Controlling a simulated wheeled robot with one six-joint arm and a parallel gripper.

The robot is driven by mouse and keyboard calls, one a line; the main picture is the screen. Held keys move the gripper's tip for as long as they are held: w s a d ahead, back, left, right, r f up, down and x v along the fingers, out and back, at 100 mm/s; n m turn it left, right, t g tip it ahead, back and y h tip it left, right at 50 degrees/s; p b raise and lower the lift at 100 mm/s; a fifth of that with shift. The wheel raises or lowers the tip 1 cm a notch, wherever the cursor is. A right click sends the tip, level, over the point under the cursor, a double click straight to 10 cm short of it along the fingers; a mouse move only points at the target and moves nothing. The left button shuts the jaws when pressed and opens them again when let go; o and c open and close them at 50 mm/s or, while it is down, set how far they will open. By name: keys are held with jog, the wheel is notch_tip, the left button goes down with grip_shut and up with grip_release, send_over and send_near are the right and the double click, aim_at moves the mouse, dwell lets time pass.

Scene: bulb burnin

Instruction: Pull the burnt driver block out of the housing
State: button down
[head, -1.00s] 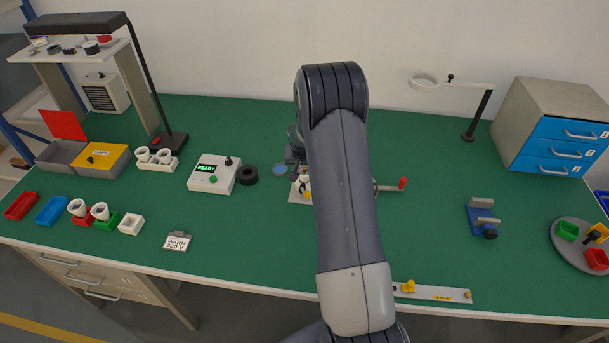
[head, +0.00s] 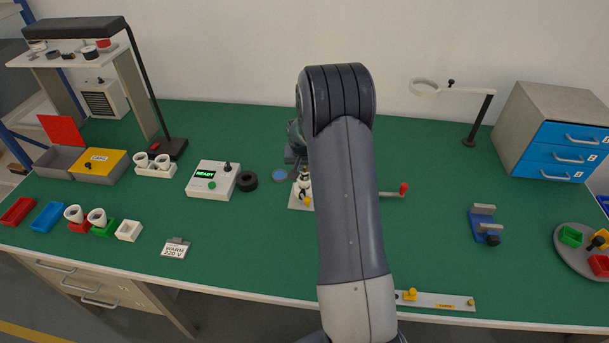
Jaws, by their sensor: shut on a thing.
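My gripper (head: 296,160) shows only in part at the middle of the bench, behind my own arm link. It points down, right above a small white upright housing (head: 304,181) on a pale base plate (head: 294,203). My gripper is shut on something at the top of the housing. It looks like the driver block, but its body is too small and hidden to make out. I cannot tell how far the block sits inside the housing.
A crank with a red knob (head: 403,188) sticks out to the right of my arm. A white box reading READY (head: 212,180) and a black ring (head: 247,181) stand left of the housing. A magnifier stand (head: 480,122) and blue drawers (head: 557,153) stand right. Green bench right of my arm is mostly clear.

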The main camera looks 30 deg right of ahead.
notch_tip(320, 180, up, 7)
notch_tip(320, 180, up, 4)
jog(key=p, duration=0.2)
send_over(304, 173)
jog(key=shift+r, duration=0.15)
